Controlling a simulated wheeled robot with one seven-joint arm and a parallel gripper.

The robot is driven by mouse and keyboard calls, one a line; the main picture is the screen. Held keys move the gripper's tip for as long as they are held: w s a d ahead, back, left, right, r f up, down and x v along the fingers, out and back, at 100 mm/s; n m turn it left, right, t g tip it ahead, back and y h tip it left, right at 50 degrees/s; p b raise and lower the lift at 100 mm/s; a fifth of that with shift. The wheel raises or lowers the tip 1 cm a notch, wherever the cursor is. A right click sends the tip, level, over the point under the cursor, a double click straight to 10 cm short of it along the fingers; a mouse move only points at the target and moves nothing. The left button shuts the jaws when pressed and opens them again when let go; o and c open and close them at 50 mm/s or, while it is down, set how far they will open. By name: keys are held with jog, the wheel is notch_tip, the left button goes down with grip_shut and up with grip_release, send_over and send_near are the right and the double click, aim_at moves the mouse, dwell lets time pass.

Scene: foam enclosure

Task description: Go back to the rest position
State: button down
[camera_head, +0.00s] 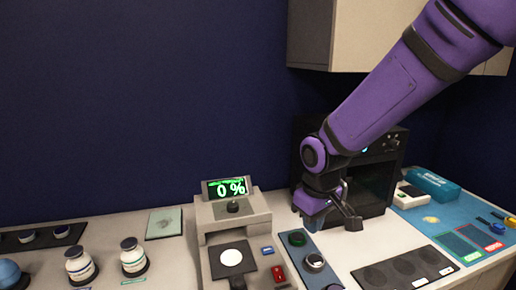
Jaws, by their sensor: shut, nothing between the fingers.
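My purple arm reaches down from the upper right in the head view. My gripper (350,218) is at its end, dark and low over the counter (335,248), in front of the black oven-like box (372,188). The fingers are small in the picture and look closed, with nothing seen between them. I cannot tell whether the fingertips touch the counter.
A grey device (232,215) with a "0 %" display stands left of my gripper. A button panel (305,258) and a dark pad (405,272) lie in front. Two white jars (134,258) stand at left. A cabinet (375,35) hangs above. A blue mat (440,222) lies right.

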jog(key=s+d+r+m+t, duration=0.1)
jog(key=s+d+r+m, duration=0.15)
jog(key=d+r, duration=0.35)
jog(key=s+d+r+m+t, duration=0.1)
jog(key=s+d+r, duration=0.3)
jog(key=d+r, duration=0.15)
jog(key=s+d+r+m+t, duration=0.1)
jog(key=s+d+r+m, duration=0.1)
jog(key=s, duration=0.4)
jog(key=s+d+r+m+t, duration=0.1)
jog(key=s+d+r, duration=0.2)
jog(key=s+d, duration=0.1)
jog(key=shift+s+d+m, duration=0.3)
jog(key=shift+s+m, duration=0.05)
jog(key=shift+s, duration=0.5)
